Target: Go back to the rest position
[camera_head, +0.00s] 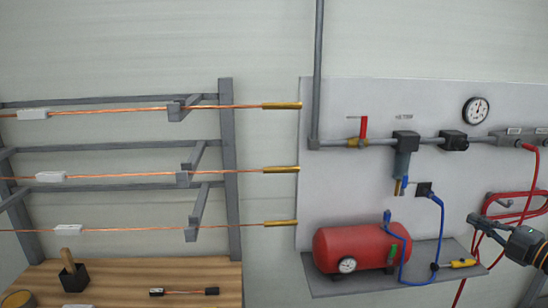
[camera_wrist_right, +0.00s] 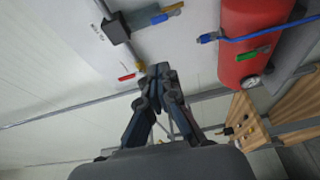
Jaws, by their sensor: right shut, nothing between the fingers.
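My right gripper (camera_head: 482,221) comes in from the right edge in the head view, in front of the wall panel and just above the right end of the shelf. In the right wrist view the right gripper (camera_wrist_right: 158,72) has its fingertips together, with nothing between them. The red tank (camera_head: 362,248) is to its left, apart from it, and also shows at the top right of the wrist view (camera_wrist_right: 250,40). My left gripper is in neither view.
A grey shelf (camera_head: 340,287) carries the tank and a yellow tool (camera_head: 463,263). A red hose (camera_head: 530,185) hangs close to the right gripper. A blue hose (camera_head: 441,215) runs down the panel. At left are a wooden table (camera_head: 215,272) and a grey rack (camera_head: 229,150) with copper wires.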

